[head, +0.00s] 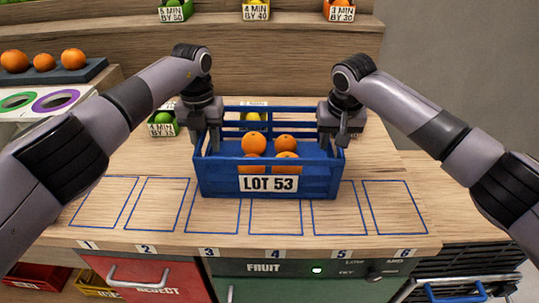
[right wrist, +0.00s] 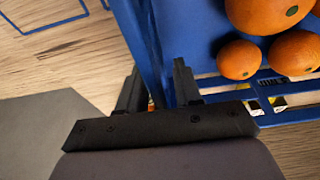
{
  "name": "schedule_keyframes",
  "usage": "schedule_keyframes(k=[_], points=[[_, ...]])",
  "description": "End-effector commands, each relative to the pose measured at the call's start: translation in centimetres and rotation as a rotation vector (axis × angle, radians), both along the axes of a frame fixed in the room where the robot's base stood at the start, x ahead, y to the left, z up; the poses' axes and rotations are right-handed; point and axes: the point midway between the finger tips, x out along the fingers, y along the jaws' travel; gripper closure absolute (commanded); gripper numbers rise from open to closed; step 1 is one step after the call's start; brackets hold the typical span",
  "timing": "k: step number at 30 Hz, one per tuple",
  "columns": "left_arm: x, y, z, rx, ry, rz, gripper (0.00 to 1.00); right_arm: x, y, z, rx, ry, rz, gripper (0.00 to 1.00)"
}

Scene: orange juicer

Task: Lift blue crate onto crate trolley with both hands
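The blue crate (head: 320,183) with a "LOT 53" label and several oranges (head: 253,141) stands upright on the wooden counter, behind outlined slots 3 to 5. My left gripper (head: 207,147) points down at its left side, fingers about the rim. My right gripper (head: 333,143) is at its right side. In the right wrist view, the right gripper's fingers (right wrist: 160,88) straddle the crate's blue side wall (right wrist: 147,45). Whether either gripper is clamped is unclear. A dark slatted thing with a blue bar (head: 465,292) at lower right may be the crate trolley; most is cut off.
Stepped wooden shelves with small green, yellow and orange fruit boxes (head: 257,10) rise behind. A small green box (head: 163,124) stands left of the crate. A tray of oranges (head: 45,70) is at far left. The outlined slots (head: 105,203) in front are empty.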

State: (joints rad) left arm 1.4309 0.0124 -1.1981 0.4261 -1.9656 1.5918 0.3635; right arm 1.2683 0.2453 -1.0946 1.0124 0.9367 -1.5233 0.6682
Motion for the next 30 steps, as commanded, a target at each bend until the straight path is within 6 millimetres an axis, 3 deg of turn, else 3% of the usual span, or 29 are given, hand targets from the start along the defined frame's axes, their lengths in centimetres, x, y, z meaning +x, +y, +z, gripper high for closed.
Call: schedule_keyframes(k=[1,3,17,30], points=[[0.0,0.0,0.0,0.0,0.0,0.0,0.84,0.0,0.0,0.0,0.0,0.0,0.0,0.84],[0.0,0.0,0.0,0.0,0.0,0.0,1.0,0.0,0.0,0.0,0.0,0.0,0.0,1.0],[0.0,0.0,0.5,0.0,-0.002,0.0,1.0,0.1,0.0,0.5,0.001,-0.003,0.0,1.0],[0.0,0.0,3.4,0.0,-0.002,0.0,1.0,0.0,0.0,3.4,0.001,-0.003,-0.001,1.0]])
